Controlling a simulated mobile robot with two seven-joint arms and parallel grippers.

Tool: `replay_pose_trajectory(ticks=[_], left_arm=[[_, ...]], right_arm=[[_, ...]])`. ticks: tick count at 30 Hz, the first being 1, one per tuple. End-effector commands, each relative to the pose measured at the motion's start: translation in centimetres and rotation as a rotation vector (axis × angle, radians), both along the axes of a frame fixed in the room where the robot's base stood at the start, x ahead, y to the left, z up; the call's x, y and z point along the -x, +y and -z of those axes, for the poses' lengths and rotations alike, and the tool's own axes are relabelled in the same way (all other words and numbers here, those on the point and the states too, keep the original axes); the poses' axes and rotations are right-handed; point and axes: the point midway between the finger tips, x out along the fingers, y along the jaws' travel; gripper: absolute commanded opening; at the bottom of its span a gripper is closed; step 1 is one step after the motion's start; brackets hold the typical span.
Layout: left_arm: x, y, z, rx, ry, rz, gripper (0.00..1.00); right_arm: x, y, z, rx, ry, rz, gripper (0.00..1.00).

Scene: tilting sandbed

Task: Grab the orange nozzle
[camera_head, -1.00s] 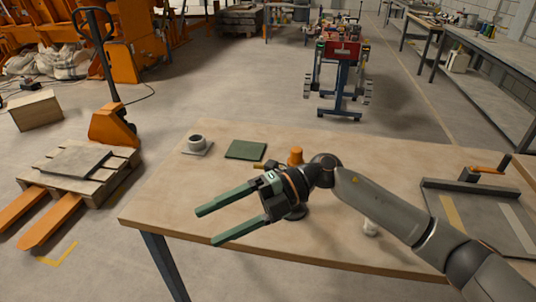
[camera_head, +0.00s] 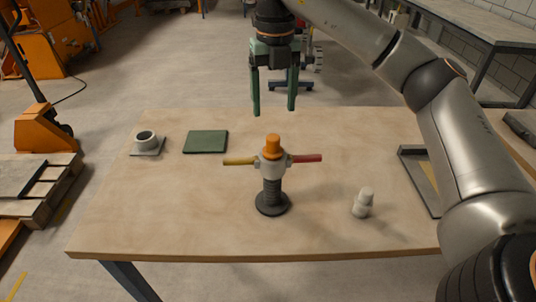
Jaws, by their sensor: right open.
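The orange nozzle (camera_head: 273,146) sits upright on top of a grey fitting with a dark ribbed stem and round base, standing on the wooden table (camera_head: 120,220). A yellow handle (camera_head: 240,161) sticks out to the left of the fitting and a red one (camera_head: 307,158) to the right. My right gripper (camera_head: 274,108) is open and empty, its two green fingers pointing down. In the picture it is just above the nozzle, apart from it. How far behind or over it the fingers are is hard to tell. My left gripper is not in view.
A grey cup-like part on a square plate (camera_head: 147,142) and a flat green pad (camera_head: 206,141) lie at the table's left. A small white fitting (camera_head: 363,202) stands right of the nozzle stand. A dark-framed tray (camera_head: 415,180) is at the right, partly behind my arm.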

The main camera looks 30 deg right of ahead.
Motion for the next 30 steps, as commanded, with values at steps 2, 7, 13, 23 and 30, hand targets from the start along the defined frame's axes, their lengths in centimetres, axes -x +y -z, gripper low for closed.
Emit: replay_pose_trajectory(ticks=[2, 7, 13, 23, 30], left_arm=[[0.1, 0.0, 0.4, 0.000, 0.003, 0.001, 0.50], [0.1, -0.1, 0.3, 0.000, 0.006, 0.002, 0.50], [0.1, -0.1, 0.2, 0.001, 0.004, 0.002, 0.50], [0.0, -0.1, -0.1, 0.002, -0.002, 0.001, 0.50], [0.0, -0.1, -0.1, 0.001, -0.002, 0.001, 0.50]], right_arm=[[0.1, 0.0, 1.9, 0.002, 0.004, -0.001, 0.74], [0.0, 0.0, 3.8, -0.001, 0.000, -0.002, 0.74], [0.2, 0.1, 5.3, -0.001, 0.002, -0.004, 0.74], [0.4, 0.2, 9.4, -0.001, 0.000, -0.003, 0.74], [0.3, 0.3, 9.5, -0.003, -0.002, -0.003, 0.73]])
